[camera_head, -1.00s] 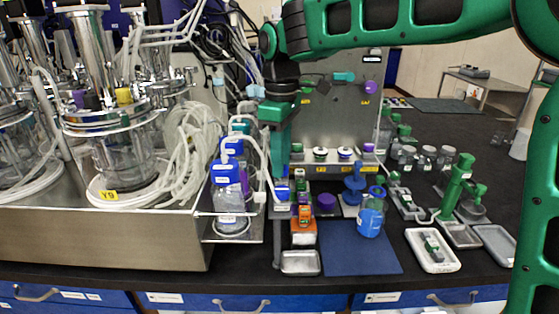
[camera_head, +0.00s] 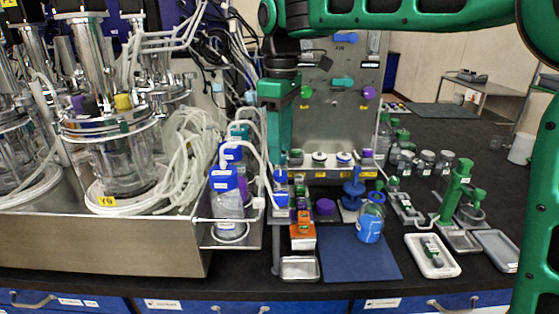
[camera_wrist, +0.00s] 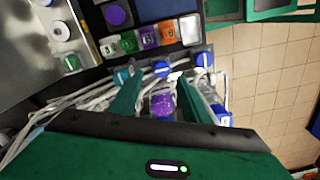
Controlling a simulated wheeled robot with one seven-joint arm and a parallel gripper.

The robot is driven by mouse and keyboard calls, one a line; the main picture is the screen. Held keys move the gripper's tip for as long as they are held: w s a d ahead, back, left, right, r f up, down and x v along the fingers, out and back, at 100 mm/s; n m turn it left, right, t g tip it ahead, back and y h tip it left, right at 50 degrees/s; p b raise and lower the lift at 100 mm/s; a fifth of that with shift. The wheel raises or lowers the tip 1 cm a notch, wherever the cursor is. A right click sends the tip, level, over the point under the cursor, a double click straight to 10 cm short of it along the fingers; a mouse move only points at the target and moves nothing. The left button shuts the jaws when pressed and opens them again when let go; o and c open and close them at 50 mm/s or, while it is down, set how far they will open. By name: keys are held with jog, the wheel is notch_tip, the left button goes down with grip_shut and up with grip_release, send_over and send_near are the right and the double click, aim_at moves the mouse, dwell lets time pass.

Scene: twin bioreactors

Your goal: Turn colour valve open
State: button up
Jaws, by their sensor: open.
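The upright steel panel (camera_head: 325,120) at the back centre bears several coloured valve handles. A green knob (camera_head: 306,92) and a purple knob (camera_head: 368,93) flank a teal handle (camera_head: 342,83); a blue handle (camera_head: 345,38) sits higher. I cannot tell which one is the task's valve. My gripper (camera_head: 279,160) points down left of these handles, apart from them, above the small bottles. In the wrist view the fingers (camera_wrist: 160,100) are spread, with a purple-topped item (camera_wrist: 163,104) showing between them, seemingly below. No held object shows.
Glass bioreactors (camera_head: 105,150) and looped tubing stand on a steel platform at left. Blue-capped bottles (camera_head: 226,190) are beside it. My arm crosses the top and right.

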aim_at(282, 172)
jog(key=shift+r, duration=2.65)
jog(key=shift+d, duration=0.1)
jog(key=s+d+f+m, duration=0.3)
jog(key=d, duration=0.6)
jog(key=s+d+f+m, duration=0.3)
jog(key=d+m, duration=0.1)
jog(key=d, duration=0.5)
jog(key=s+d+f+m, duration=0.2)
jog(key=d+f+m, duration=0.1)
jog(key=d, duration=0.6)
jog(key=s+d+f+m, duration=0.4)
jog(key=s+d+f, duration=0.1)
jog(key=s, duration=0.5)
jog(key=s+d+f+m, duration=0.5)
jog(key=s+f, duration=0.3)
jog(key=s, duration=0.3)
jog(key=shift+d+m, duration=0.3)
jog(key=shift+d, duration=0.05)
jog(key=shift+r, duration=0.1)
